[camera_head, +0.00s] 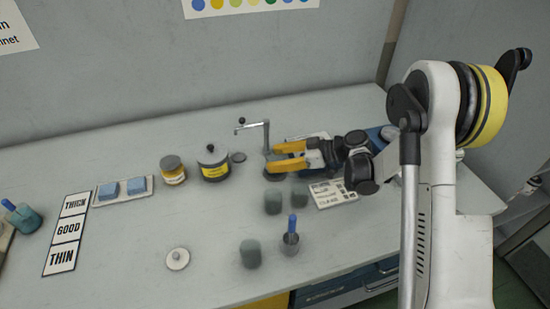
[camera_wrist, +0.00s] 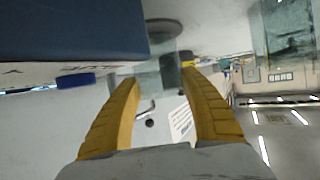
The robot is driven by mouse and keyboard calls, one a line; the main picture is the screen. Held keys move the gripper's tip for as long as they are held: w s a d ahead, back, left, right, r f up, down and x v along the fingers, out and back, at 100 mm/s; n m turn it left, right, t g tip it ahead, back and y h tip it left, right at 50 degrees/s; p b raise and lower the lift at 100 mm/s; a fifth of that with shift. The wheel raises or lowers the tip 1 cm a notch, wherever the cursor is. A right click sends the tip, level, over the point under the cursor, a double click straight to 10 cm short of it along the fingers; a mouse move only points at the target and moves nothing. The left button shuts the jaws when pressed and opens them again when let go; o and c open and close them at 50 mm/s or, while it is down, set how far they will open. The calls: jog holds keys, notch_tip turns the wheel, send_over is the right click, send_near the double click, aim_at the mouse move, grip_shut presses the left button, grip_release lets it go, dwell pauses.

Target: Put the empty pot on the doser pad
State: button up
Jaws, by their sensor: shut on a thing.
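My gripper (camera_head: 272,158) has its yellow fingers at the tap (camera_head: 254,126) near the back of the bench. In the wrist view my gripper (camera_wrist: 161,77) is shut on a grey, see-through pot (camera_wrist: 168,72) between its fingertips. In the head view the fingers largely hide this pot. A dark round pad (camera_head: 273,176), which looks like the doser pad, shows just below the fingers. A dark disc (camera_wrist: 164,27) also shows beyond the pot in the wrist view. I cannot tell whether the pot touches the pad.
Grey pots (camera_head: 273,203), (camera_head: 299,195) and (camera_head: 251,254) stand in front, beside a blue-handled holder (camera_head: 290,241). A white card (camera_head: 333,194) lies right.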

jog(key=shift+f, duration=0.15)
jog(key=o, duration=1.7)
jog(key=shift+r+p, duration=3.05)
jog(key=shift+r, duration=2.45)
jog(key=shift+r, duration=0.1)
